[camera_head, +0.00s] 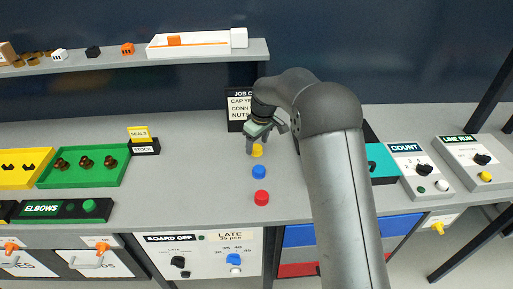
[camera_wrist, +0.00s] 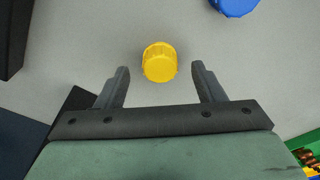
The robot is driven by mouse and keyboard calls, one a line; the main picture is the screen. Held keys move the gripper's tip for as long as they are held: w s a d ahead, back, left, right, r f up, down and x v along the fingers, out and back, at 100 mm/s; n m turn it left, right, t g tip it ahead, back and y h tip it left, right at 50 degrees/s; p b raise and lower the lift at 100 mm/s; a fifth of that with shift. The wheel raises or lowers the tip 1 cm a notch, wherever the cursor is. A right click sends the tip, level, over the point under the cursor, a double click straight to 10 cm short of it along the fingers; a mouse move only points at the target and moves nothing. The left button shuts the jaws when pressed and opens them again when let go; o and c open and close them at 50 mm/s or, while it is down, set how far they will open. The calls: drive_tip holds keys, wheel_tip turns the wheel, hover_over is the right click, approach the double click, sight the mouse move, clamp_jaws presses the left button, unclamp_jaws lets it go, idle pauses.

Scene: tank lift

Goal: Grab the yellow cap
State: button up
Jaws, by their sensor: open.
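The yellow cap (camera_head: 257,151) stands on the grey bench top, at the back of a row of caps. In the wrist view the yellow cap (camera_wrist: 160,62) lies centred just beyond the fingertips, with bare bench around it. My gripper (camera_head: 267,146) is over the cap in the head view. In the wrist view my gripper (camera_wrist: 160,74) is open, one finger on each side of the cap's line, with gaps on both sides. Nothing is between the fingers' inner faces and the cap. The exact height above the bench cannot be told.
A blue cap (camera_head: 259,172) and a red cap (camera_head: 261,198) stand in front of the yellow one. A job card (camera_head: 239,106) stands behind. A green tray (camera_head: 84,167) is at left. A count box (camera_head: 418,171) is at right, beyond my arm.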

drive_tip(key=shift+f, duration=0.65)
drive_tip(key=c, duration=1)
drive_tip(key=shift+c, duration=0.2)
